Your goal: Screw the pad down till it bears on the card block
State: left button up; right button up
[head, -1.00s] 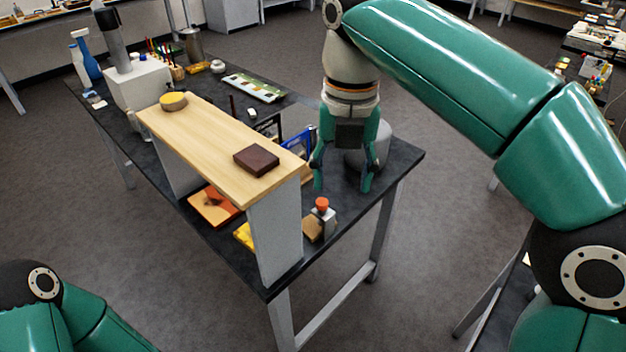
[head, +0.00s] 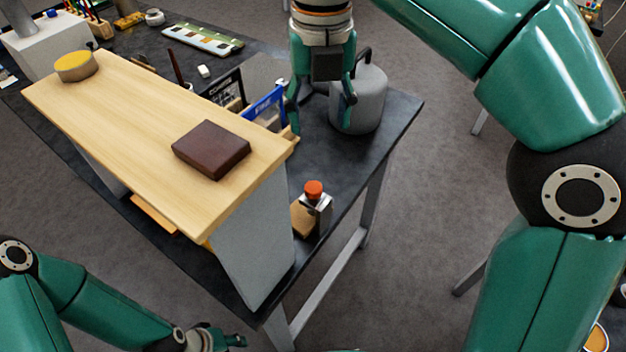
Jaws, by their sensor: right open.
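A small metal fixture (head: 322,208) with an orange-red knob (head: 313,188) on top stands near the right end of the dark table. A tan block (head: 303,221) sits at its left side and may be the card block. I cannot make out the pad or whether it touches the block. My right gripper (head: 320,122) is open and empty, pointing down above the table. It is behind the fixture and in front of a grey canister. My left arm enters at lower left; only a part of its gripper (head: 232,341) shows at the bottom edge.
A wooden shelf (head: 130,120) on grey supports stands left of the fixture, with a dark brown block (head: 211,149) and a yellow round tin (head: 76,66) on it. The grey canister (head: 359,99) and a blue frame (head: 264,108) stand near my right gripper. Bare table lies between canister and fixture.

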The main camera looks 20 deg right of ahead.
aim_at(313, 186)
jog(key=f+b, duration=0.1)
jog(key=f, duration=0.4)
jog(key=f+b, duration=0.1)
jog(key=f, duration=0.4)
jog(key=f+b, duration=0.2)
jog(key=f, duration=0.3)
jog(key=shift+a+f, duration=0.15)
jog(key=shift+a, duration=0.25)
jog(key=shift+w, duration=0.1)
